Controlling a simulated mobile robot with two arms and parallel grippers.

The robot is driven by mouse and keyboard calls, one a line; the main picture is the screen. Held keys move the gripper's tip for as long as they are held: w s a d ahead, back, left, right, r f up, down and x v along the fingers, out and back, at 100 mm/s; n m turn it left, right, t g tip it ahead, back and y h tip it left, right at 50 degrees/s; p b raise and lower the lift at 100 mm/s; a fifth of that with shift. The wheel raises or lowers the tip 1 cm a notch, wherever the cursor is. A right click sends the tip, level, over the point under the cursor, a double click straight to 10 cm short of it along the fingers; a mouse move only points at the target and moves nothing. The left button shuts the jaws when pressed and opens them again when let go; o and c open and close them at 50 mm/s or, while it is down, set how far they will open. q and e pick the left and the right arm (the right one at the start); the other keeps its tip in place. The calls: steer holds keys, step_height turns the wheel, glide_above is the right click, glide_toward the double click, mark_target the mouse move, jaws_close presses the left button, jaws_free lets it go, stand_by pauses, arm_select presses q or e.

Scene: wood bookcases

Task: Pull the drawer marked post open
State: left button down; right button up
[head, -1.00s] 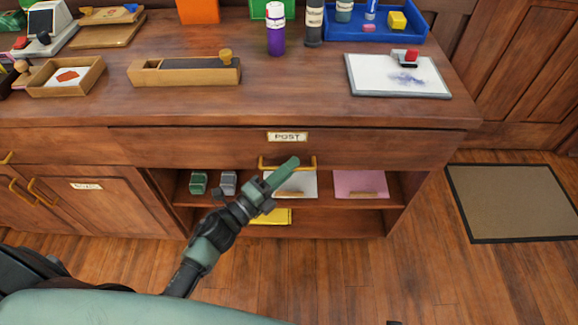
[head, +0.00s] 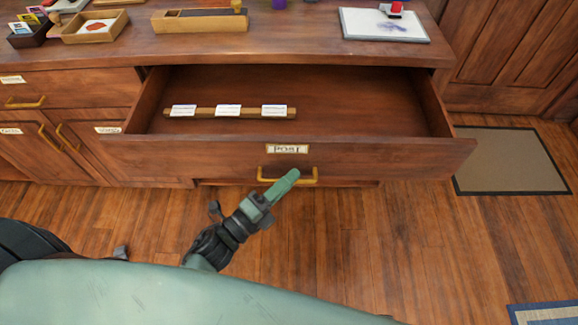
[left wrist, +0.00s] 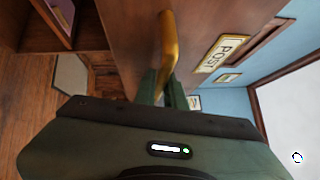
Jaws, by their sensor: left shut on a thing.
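The wooden drawer marked POST (head: 200,153) stands well out from the desk in the head view. Its white label (head: 287,149) sits above a brass handle (head: 305,176). A wooden strip with three white cards (head: 228,111) lies inside the drawer. My right gripper is not in view.
The desk top (head: 300,45) holds a wooden box (head: 200,22), a tray with a red-marked card (head: 98,27) and a white pad (head: 384,25). Cupboards with brass handles are at the left. A mat (head: 508,160) lies on the floor at the right.

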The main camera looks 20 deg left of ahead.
arm_select(q)
steer(key=s, duration=0.2)
steer(key=s+d, duration=0.1)
steer(key=s, duration=0.2)
steer(key=shift+s+d, duration=0.1)
steer(key=shift+d, duration=0.1)
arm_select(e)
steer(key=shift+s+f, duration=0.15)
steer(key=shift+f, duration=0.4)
arm_select(q)
steer(key=c, duration=1.5)
jaws_free()
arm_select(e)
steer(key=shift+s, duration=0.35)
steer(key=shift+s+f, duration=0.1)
arm_select(q)
steer(key=v, duration=0.7)
steer(key=shift+s+a+f, duration=0.1)
steer(key=shift+s+a, duration=0.05)
steer(key=shift+s, duration=0.2)
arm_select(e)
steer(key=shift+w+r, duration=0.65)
